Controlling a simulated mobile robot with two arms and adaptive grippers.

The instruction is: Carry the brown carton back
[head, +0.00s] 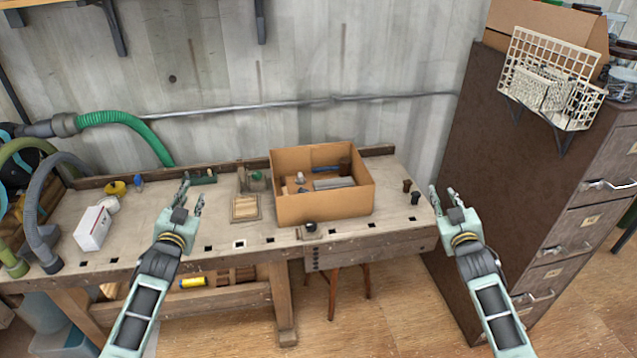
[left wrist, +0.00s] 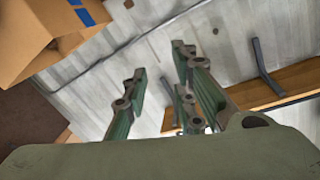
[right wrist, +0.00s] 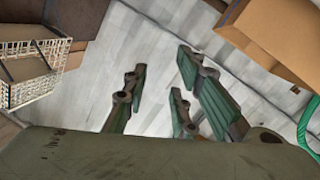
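The brown carton (head: 325,209) stands open-topped on the wooden workbench (head: 215,225), near its right part. Inside it lie a blue-handled tool, a grey block and other small items. My left gripper (head: 188,196) is to the left of the carton, apart from it, with its fingers spread and empty. My right gripper (head: 445,194) is to the right of the carton, past the bench's right end, also open and empty. The carton also shows in the left wrist view (left wrist: 40,40) at the upper left and in the right wrist view (right wrist: 272,40) at the upper right.
A white box (head: 93,229), hoses (head: 112,118) and small tools occupy the bench's left part. A small wooden tray (head: 245,208) lies just left of the carton. A brown filing cabinet (head: 530,165) with a wire basket (head: 552,80) stands at the right.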

